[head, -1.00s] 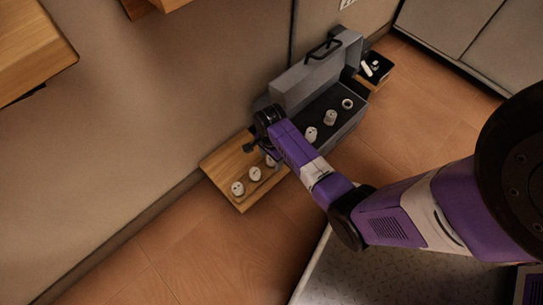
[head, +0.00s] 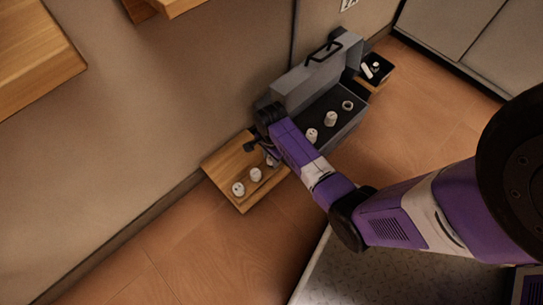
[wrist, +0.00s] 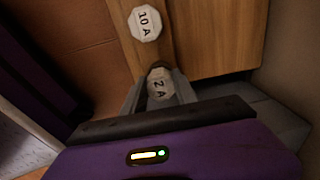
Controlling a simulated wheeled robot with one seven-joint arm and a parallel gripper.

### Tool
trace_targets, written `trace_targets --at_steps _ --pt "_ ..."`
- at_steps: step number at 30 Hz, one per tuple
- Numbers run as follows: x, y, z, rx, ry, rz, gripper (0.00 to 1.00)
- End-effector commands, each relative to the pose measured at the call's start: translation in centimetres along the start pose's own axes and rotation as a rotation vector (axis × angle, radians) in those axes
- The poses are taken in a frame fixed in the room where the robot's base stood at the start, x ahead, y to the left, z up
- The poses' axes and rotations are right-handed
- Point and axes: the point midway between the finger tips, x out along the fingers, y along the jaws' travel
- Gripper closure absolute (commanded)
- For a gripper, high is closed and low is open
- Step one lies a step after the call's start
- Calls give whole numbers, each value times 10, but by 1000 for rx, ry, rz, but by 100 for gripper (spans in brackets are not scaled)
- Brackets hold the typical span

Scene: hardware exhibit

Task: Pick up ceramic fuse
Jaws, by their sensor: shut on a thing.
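In the wrist view, a white ceramic fuse marked 2 A (wrist: 160,86) sits between the two grey fingers of my gripper (wrist: 159,95), which is shut on it. Whether it is clear of the wooden board (wrist: 215,45) cannot be told. A second white fuse marked 10 A (wrist: 145,22) stands just beyond it. In the head view, two white fuses, a nearer one (head: 238,189) and another (head: 255,174), stand on the board (head: 227,160). The held fuse (head: 271,161) is partly hidden by my arm there.
An open grey case (head: 312,78) stands to the right of the board, with several white ceramic pieces (head: 330,118) in it. A small black box (head: 380,71) with white items is behind it. The wall is close on the left. Floor (head: 200,235) in front is clear.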

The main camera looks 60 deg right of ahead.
Motion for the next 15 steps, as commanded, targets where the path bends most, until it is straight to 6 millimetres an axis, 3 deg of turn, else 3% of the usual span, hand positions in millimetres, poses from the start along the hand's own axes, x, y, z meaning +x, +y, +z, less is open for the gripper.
trace_targets --at_steps 15 --pt "-132 -1 0 -1 1 -2 100"
